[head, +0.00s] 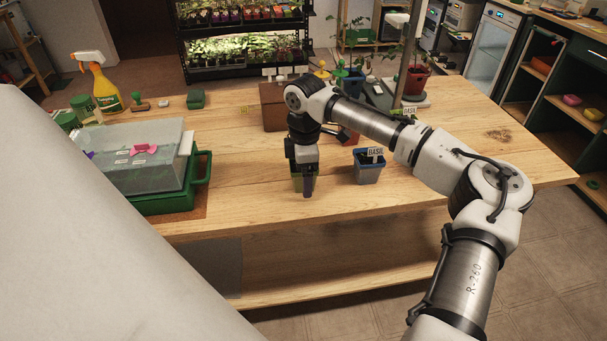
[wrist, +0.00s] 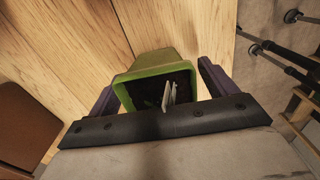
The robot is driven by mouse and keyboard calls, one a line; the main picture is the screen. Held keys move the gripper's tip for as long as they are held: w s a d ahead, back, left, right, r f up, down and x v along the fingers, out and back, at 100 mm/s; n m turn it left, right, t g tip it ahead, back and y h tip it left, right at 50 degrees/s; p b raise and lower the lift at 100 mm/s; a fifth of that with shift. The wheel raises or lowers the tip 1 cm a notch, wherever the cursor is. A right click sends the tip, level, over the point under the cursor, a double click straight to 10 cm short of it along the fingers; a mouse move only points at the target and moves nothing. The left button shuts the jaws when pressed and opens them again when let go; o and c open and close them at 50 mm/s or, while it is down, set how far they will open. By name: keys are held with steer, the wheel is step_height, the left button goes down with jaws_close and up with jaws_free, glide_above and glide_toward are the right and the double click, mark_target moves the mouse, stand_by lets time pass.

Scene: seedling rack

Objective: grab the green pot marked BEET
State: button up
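A green square pot (wrist: 150,65) with dark soil and pale label tags sits between my gripper's two dark fingers (wrist: 160,85) in the wrist view. The fingers stand apart on either side of its rim, with a narrow gap showing at the right finger. In the head view my gripper (head: 306,178) points down over the green pot (head: 298,184) near the table's front edge and partly hides it. I cannot read the writing on its tags.
A blue pot marked BASIL (head: 368,172) stands just right on the wooden table (head: 250,190). A brown box (head: 272,107) stands behind. A green tray with a clear cover (head: 182,200) is at the left. The table between tray and pot is clear.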

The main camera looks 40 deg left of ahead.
steer(key=c, duration=1.1)
steer(key=shift+o, duration=0.2)
steer(key=shift+r, duration=0.1)
